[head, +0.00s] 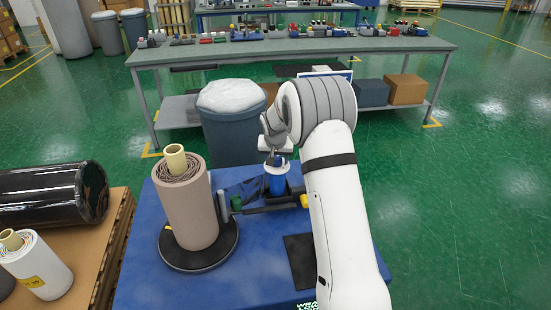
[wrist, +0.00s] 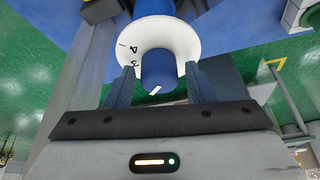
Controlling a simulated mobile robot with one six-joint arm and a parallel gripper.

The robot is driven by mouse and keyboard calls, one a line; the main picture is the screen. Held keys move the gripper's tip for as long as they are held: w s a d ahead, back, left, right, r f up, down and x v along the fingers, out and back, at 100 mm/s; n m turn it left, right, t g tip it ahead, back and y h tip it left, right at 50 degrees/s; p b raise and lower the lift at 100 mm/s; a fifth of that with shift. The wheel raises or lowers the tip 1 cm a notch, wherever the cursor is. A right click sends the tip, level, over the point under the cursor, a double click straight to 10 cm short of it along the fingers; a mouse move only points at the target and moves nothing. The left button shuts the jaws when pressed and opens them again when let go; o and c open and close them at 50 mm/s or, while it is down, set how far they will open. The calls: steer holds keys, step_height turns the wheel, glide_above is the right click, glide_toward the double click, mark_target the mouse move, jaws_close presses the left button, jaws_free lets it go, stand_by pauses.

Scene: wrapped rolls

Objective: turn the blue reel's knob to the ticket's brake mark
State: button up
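The blue reel (head: 276,182) stands on the blue table, right of the wrapped roll. In the wrist view its blue knob (wrist: 158,68) sticks out of a white dial (wrist: 188,40) with small black figures, a 3 and perhaps a 4. A short white line shows on the knob's end. My gripper (head: 276,157) is over the reel, pointing down. In the wrist view the fingers of my gripper (wrist: 159,72) stand either side of the knob, with gaps showing between. The ticket and its brake mark cannot be made out.
A brown wrapped roll (head: 188,205) stands on a black disc (head: 190,262), close left of the reel. A grey bin (head: 226,133) stands behind. A dark pad (head: 298,258) lies at the table's front.

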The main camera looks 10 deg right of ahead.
steer(key=shift+o, duration=0.5)
steer(key=shift+r, duration=0.1)
steer(key=b+v, duration=0.1)
steer(key=v, duration=0.6)
steer(key=shift+r, duration=0.25)
steer(key=shift+s+a, duration=0.1)
steer(key=shift+s, duration=0.1)
